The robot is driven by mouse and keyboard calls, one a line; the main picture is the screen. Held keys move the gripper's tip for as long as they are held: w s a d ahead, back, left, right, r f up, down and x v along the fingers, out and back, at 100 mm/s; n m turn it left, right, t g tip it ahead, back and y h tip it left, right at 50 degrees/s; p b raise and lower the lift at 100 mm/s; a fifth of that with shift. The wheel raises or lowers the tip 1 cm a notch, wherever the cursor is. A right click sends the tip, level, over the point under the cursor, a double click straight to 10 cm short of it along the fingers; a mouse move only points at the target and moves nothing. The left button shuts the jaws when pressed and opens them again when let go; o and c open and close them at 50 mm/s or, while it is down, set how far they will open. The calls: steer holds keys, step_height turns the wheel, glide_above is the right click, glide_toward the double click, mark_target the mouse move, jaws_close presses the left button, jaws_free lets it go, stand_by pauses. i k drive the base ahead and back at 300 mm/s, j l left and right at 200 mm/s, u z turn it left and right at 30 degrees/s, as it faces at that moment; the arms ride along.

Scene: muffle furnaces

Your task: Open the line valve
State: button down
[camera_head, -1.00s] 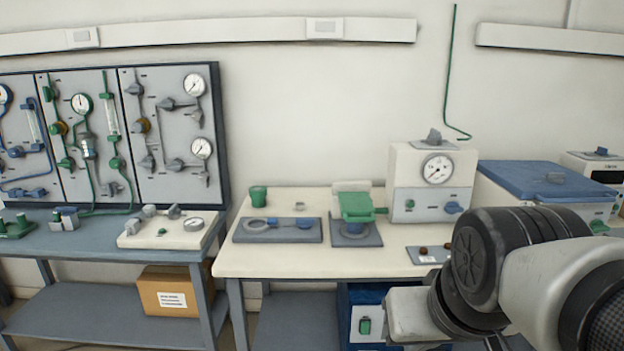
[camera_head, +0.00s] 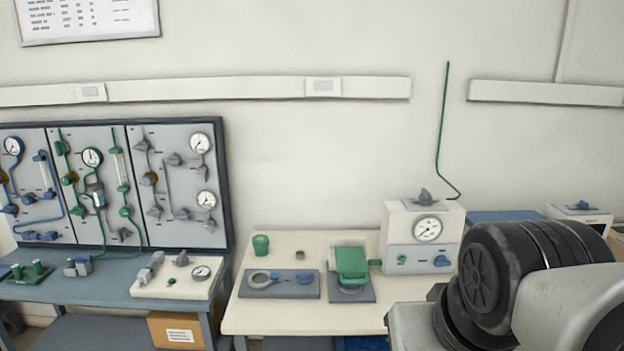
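I cannot tell by look alone which valve is the line valve. At the left, a wall panel (camera_head: 205,236) carries gauges, tubes and several valves: blue ones at the far left, green ones (camera_head: 125,212) in the middle section, grey ones (camera_head: 181,214) in the right section. My arm fills the lower right; my gripper's fingers are not in view.
The pale bench (camera_head: 270,318) holds a green cup (camera_head: 261,244), a plate with a ring (camera_head: 308,290) and a green block (camera_head: 351,263) on a grey base. A blue-grey table (camera_head: 110,291) stands below the panel, with a white gauge board (camera_head: 190,290) on it.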

mark_target(425, 195)
steer(key=i+l+z, duration=0.1)
steer(key=i, duration=0.3)
steer(key=i+l+z, duration=0.15)
steer(key=i+l, duration=0.15)
steer(key=i+j, duration=0.15)
steer(key=i, duration=0.3)
steer(key=i+l+z, duration=0.1)
steer(key=l, duration=0.25)
steer(key=i, duration=0.05)
